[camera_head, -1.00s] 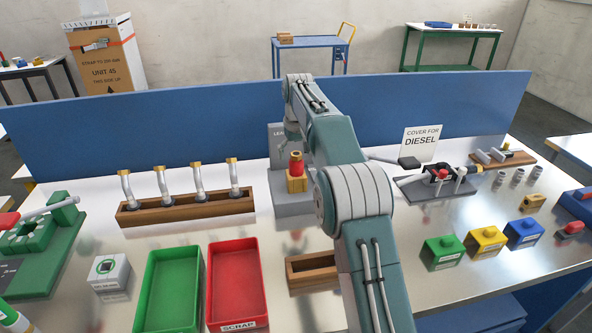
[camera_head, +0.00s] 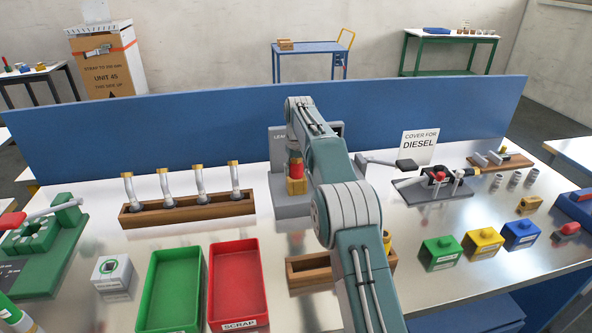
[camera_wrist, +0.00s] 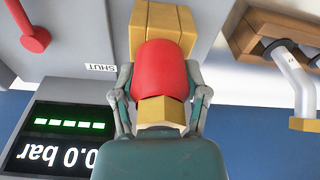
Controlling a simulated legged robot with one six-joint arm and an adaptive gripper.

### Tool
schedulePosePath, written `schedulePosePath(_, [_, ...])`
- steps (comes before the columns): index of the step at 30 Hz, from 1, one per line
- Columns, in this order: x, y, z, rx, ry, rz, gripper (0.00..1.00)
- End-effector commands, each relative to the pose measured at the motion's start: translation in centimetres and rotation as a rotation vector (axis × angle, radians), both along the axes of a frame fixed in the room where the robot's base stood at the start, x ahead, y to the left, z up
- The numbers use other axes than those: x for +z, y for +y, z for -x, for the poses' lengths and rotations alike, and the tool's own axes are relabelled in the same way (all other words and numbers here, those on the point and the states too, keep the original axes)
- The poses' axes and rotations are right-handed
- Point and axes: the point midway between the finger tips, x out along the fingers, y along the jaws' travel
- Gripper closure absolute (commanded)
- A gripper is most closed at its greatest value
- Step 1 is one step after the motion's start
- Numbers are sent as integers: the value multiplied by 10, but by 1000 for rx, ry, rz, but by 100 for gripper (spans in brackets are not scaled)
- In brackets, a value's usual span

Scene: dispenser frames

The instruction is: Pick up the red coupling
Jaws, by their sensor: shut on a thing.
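The red coupling (camera_head: 296,169) stands upright on a brass block (camera_head: 296,187) at the grey leak-test stand, in the middle of the bench. In the wrist view the red coupling (camera_wrist: 158,68) has a brass hex end towards my palm, and its other end meets the brass block (camera_wrist: 162,22) with no visible gap. My gripper (camera_wrist: 160,88) is closed around the coupling from above, one finger on each side. In the head view the wrist covers the coupling's top and the fingers are hard to make out.
A wooden rack (camera_head: 186,210) with several bent pipes stands left of the stand. A green tray (camera_head: 148,286) and a red scrap tray (camera_head: 212,288) lie in front. A lit display (camera_wrist: 62,138) shows beside my gripper. A small sign (camera_head: 420,145) stands at right.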

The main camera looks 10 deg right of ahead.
Motion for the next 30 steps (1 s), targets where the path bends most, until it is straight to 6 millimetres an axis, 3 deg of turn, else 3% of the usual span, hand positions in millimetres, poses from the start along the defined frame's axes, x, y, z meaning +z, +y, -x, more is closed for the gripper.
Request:
schedulePosePath(11, [0, 0, 0, 0, 4, 1, 100])
schedulePosePath(22, [30, 0, -1, -1, 1, 1, 100])
schedulePosePath(30, [57, -13, 18, -2, 0, 1, 100])
